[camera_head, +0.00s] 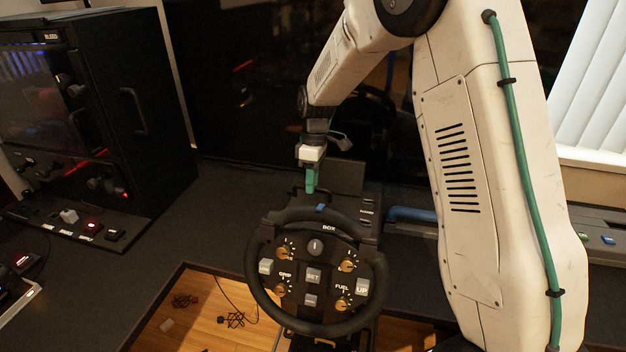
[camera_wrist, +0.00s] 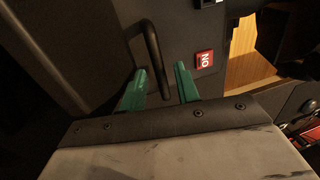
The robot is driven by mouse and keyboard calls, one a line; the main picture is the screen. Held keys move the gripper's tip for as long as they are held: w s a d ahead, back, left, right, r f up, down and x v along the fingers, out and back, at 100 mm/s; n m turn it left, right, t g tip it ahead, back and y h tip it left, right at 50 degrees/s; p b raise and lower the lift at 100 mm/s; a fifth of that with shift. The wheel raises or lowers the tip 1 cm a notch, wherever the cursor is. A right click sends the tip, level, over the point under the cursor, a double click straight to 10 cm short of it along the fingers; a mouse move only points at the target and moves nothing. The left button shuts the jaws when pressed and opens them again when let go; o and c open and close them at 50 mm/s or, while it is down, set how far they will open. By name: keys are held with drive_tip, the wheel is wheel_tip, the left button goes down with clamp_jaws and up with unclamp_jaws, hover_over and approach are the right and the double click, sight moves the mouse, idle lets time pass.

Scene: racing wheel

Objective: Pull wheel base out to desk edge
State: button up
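The black wheel base (camera_head: 367,212) sits on the dark desk (camera_head: 215,205), behind the round steering wheel (camera_head: 316,247) that partly hides it. My gripper (camera_head: 311,188) points down with green fingers, just above and behind the wheel's top rim. In the wrist view my gripper (camera_wrist: 160,68) has its two green fingers apart. A black loop handle (camera_wrist: 153,45) on a dark surface shows there, one end of its bar lying between the fingers. I cannot tell whether either finger touches it.
A black cabinet (camera_head: 150,130) with a side handle stands at the left, with switches before it. A dark screen is behind. A cut-out in the desk shows wooden floor (camera_head: 195,310). A red switch (camera_wrist: 205,59) is right of the fingers in the wrist view.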

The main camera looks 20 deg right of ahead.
clamp_jaws()
drive_tip(key=s+a, duration=0.1)
drive_tip(key=s, duration=0.1)
drive_tip(key=s+a, duration=0.2)
drive_tip(key=s, duration=0.1)
drive_tip(key=s+a, duration=0.2)
drive_tip(key=shift+s, duration=0.25)
drive_tip(key=shift+o, duration=0.8)
unclamp_jaws()
wheel_tip(320, 180, up, 8)
drive_tip(key=w, duration=0.1)
drive_tip(key=shift+w+d+f, duration=0.15)
drive_tip(key=shift+d, duration=0.3)
